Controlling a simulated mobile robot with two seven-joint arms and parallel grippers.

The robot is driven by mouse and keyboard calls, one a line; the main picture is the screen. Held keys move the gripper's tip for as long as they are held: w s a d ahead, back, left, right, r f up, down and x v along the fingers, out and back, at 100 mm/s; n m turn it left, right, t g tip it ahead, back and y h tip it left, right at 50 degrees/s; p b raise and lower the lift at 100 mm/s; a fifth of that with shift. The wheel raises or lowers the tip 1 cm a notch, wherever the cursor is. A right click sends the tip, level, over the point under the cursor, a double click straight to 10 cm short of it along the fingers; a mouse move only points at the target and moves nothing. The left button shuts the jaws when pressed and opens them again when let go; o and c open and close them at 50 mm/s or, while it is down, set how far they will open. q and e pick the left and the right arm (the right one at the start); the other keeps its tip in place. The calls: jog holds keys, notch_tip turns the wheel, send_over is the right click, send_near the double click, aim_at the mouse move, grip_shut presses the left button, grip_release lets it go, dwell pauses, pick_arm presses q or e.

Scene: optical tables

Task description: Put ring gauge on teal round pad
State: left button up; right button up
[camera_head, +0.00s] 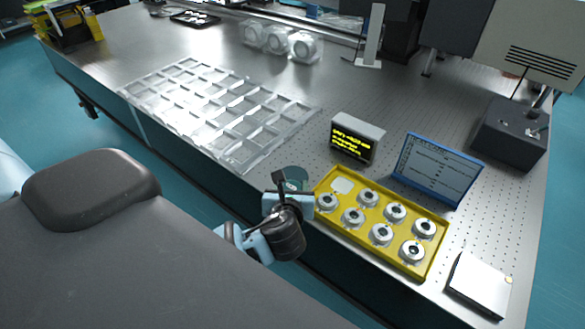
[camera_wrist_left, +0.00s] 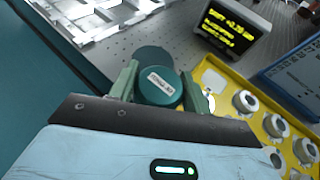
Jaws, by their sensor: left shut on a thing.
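My left gripper (camera_head: 291,189) is shut on a short teal round piece with a white label, seen between its fingers in the left wrist view (camera_wrist_left: 160,87). I take this piece to be the ring gauge, though no bore shows. A darker teal round pad (camera_head: 293,173) lies on the table just behind it, and it also shows in the left wrist view (camera_wrist_left: 152,57). The held piece overlaps the pad's near part in both views. I cannot tell whether it touches the pad. My right gripper is not in view.
A yellow tray (camera_head: 325,226) to the right holds several silver rings and one empty pocket (camera_head: 342,186). A small display box (camera_head: 358,138) and a blue-framed tablet (camera_head: 436,170) stand behind. A clear compartment grid (camera_head: 215,112) lies to the left. The table's front edge is close.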

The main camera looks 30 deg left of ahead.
pick_arm(q)
send_over(293, 175)
jog(key=shift+s+d+f+b, duration=0.2)
jog(key=shift+s+f+b, duration=0.1)
jog(key=shift+f, duration=0.15)
jog(key=f, duration=0.2)
jog(key=f+b, duration=0.1)
jog(key=f, duration=0.1)
jog(key=shift+w+a, duration=0.2)
jog(key=shift+w, duration=0.1)
jog(key=shift+r, duration=0.2)
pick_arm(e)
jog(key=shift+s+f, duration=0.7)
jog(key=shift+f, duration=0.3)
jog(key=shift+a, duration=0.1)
pick_arm(q)
jog(key=shift+f, duration=0.2)
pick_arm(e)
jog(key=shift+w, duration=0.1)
pick_arm(q)
jog(key=o, duration=1.2)
jog(key=shift+r, duration=0.1)
